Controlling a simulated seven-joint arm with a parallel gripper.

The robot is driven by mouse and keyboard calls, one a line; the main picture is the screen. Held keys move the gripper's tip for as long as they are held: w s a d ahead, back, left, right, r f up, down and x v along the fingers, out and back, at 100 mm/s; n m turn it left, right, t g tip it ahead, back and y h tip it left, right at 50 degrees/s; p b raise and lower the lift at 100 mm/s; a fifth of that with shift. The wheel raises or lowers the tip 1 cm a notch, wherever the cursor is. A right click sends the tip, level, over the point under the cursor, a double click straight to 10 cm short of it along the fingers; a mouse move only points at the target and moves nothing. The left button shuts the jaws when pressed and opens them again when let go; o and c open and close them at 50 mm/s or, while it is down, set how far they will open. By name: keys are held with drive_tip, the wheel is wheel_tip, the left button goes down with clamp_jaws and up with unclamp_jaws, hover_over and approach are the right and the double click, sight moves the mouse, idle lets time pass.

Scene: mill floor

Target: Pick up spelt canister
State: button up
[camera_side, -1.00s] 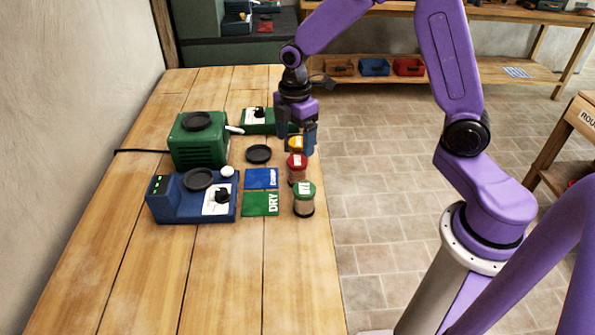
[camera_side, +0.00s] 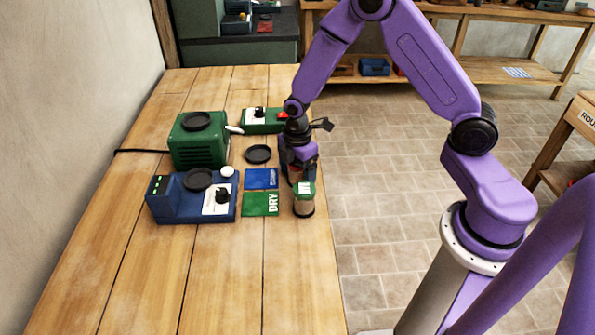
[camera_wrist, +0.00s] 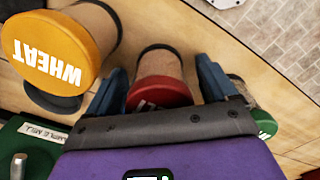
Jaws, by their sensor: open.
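Three clear jars with coloured lids stand in a row on the bench; I cannot read "spelt" on any lid. The red-lidded canister (camera_wrist: 160,93) is between my gripper's (camera_wrist: 161,66) two blue fingers in the wrist view, its lid lettering partly hidden. My gripper (camera_side: 298,172) is open around it in the side view, where the canister is mostly covered; contact cannot be told. The yellow-lidded canister (camera_wrist: 50,50), marked WHEAT, is left of the fingers in the wrist view and hidden in the side view. The green-lidded canister (camera_side: 304,200) stands just in front; its lid edge (camera_wrist: 264,124) shows right of the fingers.
A blue CLAMP-like card (camera_side: 262,179) and a green DRY card (camera_side: 261,204) lie left of the jars. A blue device (camera_side: 172,203), a green mill box (camera_side: 198,150) and a black dish (camera_side: 258,154) stand farther left. The bench front is clear.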

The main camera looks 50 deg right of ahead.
drive_tip(key=shift+f, duration=0.15)
drive_tip(key=c, duration=1.3)
